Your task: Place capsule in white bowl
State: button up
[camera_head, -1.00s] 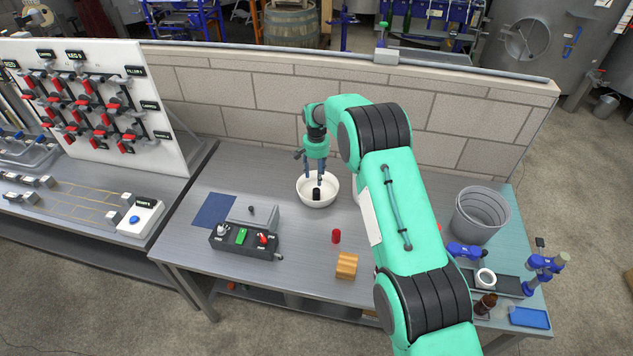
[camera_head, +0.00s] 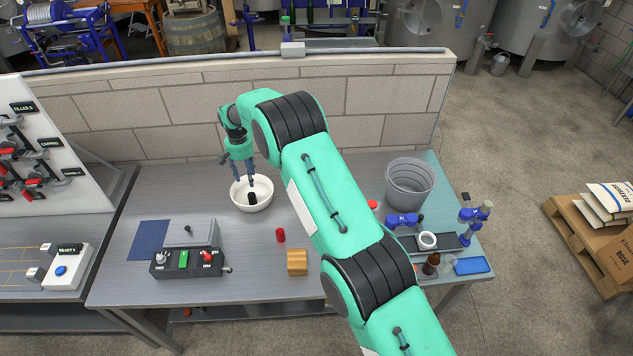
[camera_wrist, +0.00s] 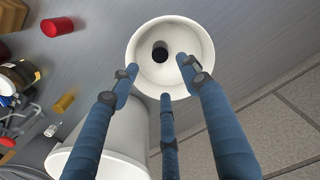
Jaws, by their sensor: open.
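A white bowl (camera_head: 264,205) stands on the grey bench near the back wall. It also shows in the wrist view (camera_wrist: 203,45). A small black piece (camera_head: 252,199), which looks like the capsule, is inside the bowl; it also shows in the wrist view (camera_wrist: 160,51). My gripper (camera_head: 243,178) hangs above the bowl with its blue fingers pointing down. In the wrist view the fingers (camera_wrist: 158,78) are spread apart with nothing between them. The black piece appears clear of the fingertips.
A red cylinder (camera_head: 280,235) and a wooden block (camera_head: 297,262) stand in front of the bowl. A switch box (camera_head: 187,262) and blue mat (camera_head: 148,240) are at left. A grey bucket (camera_head: 409,184) is at right. A white cylinder (camera_wrist: 100,150) stands beside the bowl.

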jog(key=s+d+r+t, duration=0.1)
jog(key=s+d+r, duration=0.2)
jog(key=d+r, duration=0.5)
jog(key=s+d+r, duration=0.3)
jog(key=d+r, duration=0.1)
jog(key=r, duration=0.9)
jog(key=s+d+r+t, duration=0.1)
jog(key=s+d+r, duration=0.2)
jog(key=d+r, duration=0.5)
jog(key=s+d+r+t, duration=0.1)
jog(key=s+d+r, duration=0.4)
jog(key=s+r, duration=0.25)
jog(key=s+d+r, duration=0.5)
jog(key=s+r, duration=0.2)
jog(key=s, duration=0.2)
jog(key=s+d+t, duration=0.1)
jog(key=s+d, duration=0.2)
jog(key=s, duration=0.7)
jog(key=s+d+f, duration=0.1)
jog(key=s+d, duration=0.3)
jog(key=s, duration=0.6)
jog(key=s+d+t, duration=0.1)
jog(key=s+d, duration=0.3)
jog(key=s, duration=0.6)
jog(key=shift+s+f+t, duration=0.15)
jog(key=shift+s+t, duration=0.15)
jog(key=shift+s, duration=0.1)
